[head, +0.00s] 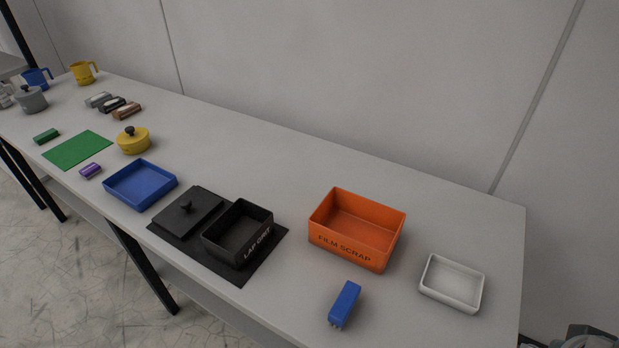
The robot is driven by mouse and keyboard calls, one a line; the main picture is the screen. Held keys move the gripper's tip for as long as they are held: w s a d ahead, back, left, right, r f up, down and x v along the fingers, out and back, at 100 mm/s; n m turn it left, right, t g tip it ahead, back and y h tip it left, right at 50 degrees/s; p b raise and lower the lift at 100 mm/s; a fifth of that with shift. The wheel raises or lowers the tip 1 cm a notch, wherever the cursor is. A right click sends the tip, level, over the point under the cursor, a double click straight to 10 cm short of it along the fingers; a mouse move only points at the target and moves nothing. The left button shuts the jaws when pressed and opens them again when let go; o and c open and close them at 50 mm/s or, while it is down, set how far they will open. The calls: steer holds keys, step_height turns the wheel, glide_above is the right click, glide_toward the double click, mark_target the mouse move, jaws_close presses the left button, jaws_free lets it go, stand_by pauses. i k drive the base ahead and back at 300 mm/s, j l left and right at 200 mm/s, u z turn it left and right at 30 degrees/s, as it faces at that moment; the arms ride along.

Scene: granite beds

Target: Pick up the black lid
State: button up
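The black lid (187,213) lies flat on the left part of a black mat (236,275) on the table. It is square with a small round knob on top. A black open box (230,245) lettered "LAP GRIT" stands just right of the lid on the same mat. The lid and the box are very close together; I cannot tell whether they touch. My gripper is not clearly visible in the head view.
The blue tray (133,203) is left of the lid. The orange "FILM SCRAP" box (338,252), white dish (426,290) and blue brush-like object (345,303) are to the right. A yellow pot (133,146), green mat (77,150) and mugs stand further left. The table behind the lid is clear.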

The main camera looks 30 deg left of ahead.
mark_target(184, 215)
steer(key=k+u, duration=0.25)
steer(key=u, duration=0.15)
steer(key=k+j+u, duration=0.2)
steer(key=u, duration=0.2)
steer(key=j+u, duration=0.1)
steer(key=u, duration=0.35)
steer(key=j+u, duration=0.1)
steer(key=u, duration=0.3)
steer(key=i+l+u, duration=0.35)
steer(key=i+j+z, duration=0.4)
steer(key=j, duration=0.25)
steer(key=i+j+z, duration=0.2)
steer(key=j, duration=0.2)
steer(key=i+j+z, duration=0.2)
steer(key=j, duration=0.2)
